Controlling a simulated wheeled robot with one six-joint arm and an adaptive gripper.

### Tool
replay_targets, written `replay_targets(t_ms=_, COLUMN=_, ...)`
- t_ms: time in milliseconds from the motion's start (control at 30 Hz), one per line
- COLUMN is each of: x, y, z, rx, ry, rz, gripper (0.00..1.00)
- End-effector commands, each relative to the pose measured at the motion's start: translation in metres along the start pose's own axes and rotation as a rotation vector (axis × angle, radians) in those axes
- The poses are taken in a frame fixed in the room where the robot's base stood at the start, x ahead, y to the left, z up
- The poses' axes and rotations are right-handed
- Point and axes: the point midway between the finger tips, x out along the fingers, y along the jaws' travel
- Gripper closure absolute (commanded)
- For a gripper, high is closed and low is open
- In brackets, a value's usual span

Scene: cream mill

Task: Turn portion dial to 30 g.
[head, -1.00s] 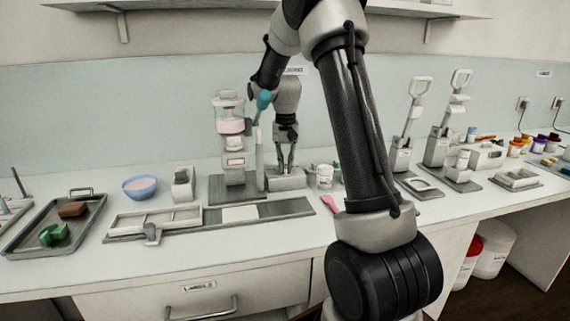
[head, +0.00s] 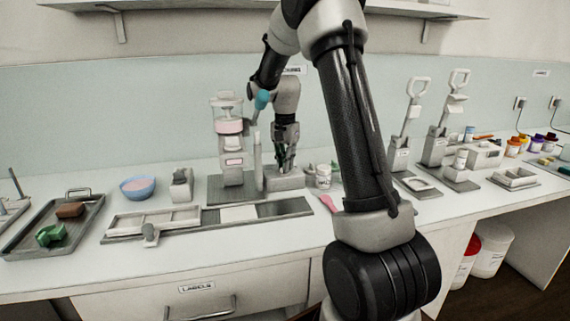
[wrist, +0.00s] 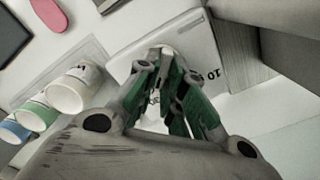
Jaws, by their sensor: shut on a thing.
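The portion dial's pale block (head: 290,181) stands on the bench, just right of the filling column. In the wrist view its light top face (wrist: 188,42) shows with a printed "10" and other marks partly covered by my fingers. My gripper (head: 285,164) points down onto this block. In the wrist view my gripper (wrist: 165,62), with green finger pads, is shut on the dial knob. The knob is mostly hidden between the fingers, so its pointer and setting cannot be read.
The filling column (head: 232,150) with a pink-filled vessel stands close on the left. A white jar (head: 323,177) and a pink spatula (head: 328,203) lie close on the right. A long slide tray (head: 285,208) lies in front. A blue bowl (head: 139,189) stands farther left.

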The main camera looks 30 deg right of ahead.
Motion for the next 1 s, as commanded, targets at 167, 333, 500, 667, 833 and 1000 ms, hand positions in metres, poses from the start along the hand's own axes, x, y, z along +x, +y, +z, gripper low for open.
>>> replay_targets(t_ms=167, x=-0.001, y=-0.001, z=-0.001, rx=0.004, ry=0.002, rz=-0.002, gripper=1.00)
replay_targets(t_ms=333, x=-0.001, y=-0.001, z=-0.001, rx=0.004, ry=0.002, rz=-0.003, gripper=1.00)
replay_targets(t_ms=500, x=-0.001, y=0.000, z=-0.001, rx=0.003, ry=0.001, rz=-0.002, gripper=0.68)
replay_targets(t_ms=667, x=0.000, y=0.000, z=0.000, rx=0.003, ry=0.001, rz=-0.001, gripper=0.68)
replay_targets(t_ms=833, x=-0.004, y=0.000, z=0.000, rx=0.003, ry=0.001, rz=-0.001, gripper=0.68)
replay_targets(t_ms=1000, x=-0.029, y=-0.001, z=-0.001, rx=0.003, ry=0.004, rz=-0.005, gripper=0.68)
